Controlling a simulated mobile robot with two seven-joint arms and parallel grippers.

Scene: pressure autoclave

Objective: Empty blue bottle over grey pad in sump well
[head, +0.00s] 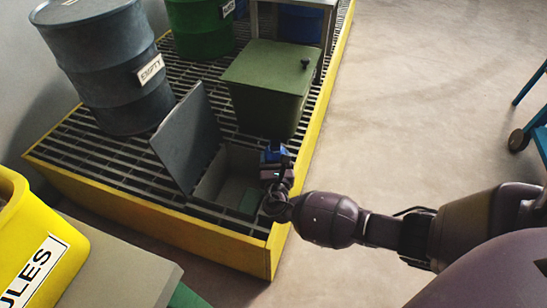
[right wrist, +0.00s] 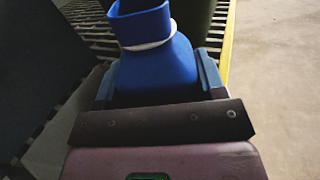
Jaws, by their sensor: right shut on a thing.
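The blue bottle (head: 274,153) is in my right gripper (head: 273,168), over the right side of the open sump well (head: 212,186). In the right wrist view the blue bottle (right wrist: 157,62) has a wide open mouth and a white ring at its neck. The fingers of my right gripper (right wrist: 158,82) close on its two sides. No liquid shows leaving the mouth. The well's dark hinged lid (head: 186,138) stands raised on the left. A flat grey-green patch (head: 250,199) shows on the well floor; I cannot tell whether it is the pad. My left gripper is out of view.
A green lidded bin (head: 268,82) stands just behind the well. A grey drum (head: 108,68) marked EMPTY and a green drum (head: 202,25) stand on the grating. The yellow pallet edge (head: 215,243) borders it. A yellow container (head: 33,235) is at the front left.

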